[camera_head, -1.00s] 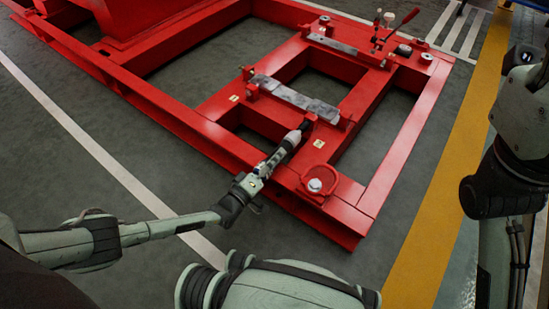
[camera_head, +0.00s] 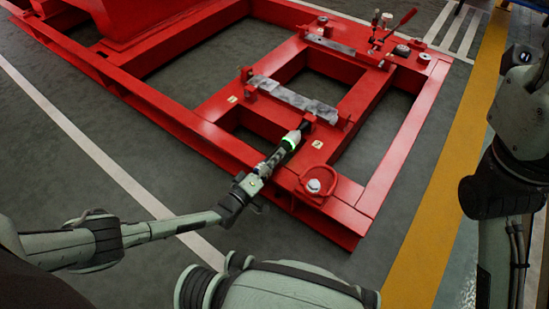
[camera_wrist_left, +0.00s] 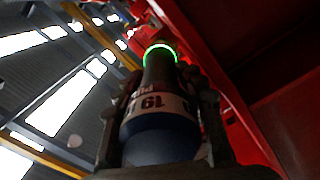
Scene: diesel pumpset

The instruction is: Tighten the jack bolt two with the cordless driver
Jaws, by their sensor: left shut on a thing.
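The cordless driver (camera_head: 291,140) is held in my left gripper (camera_head: 264,168), over the near edge of the red frame. Its ring glows green, and its dark nose reaches the small red block (camera_head: 309,117) beside the grey pad plate. Whether it sits on jack bolt two cannot be told, as the bolt is hidden behind the nose. In the left wrist view the driver (camera_wrist_left: 160,118) shows a white band marked 19 and a green ring. The left fingers (camera_wrist_left: 163,105) close on both its sides. My right gripper is out of view.
The red base frame (camera_head: 399,190) carries a grey pad plate (camera_head: 292,96), a lifting shackle (camera_head: 316,183) at the near corner and a red-handled lever (camera_head: 400,24) at the back. Open grey floor and a yellow stripe (camera_head: 425,220) lie around it.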

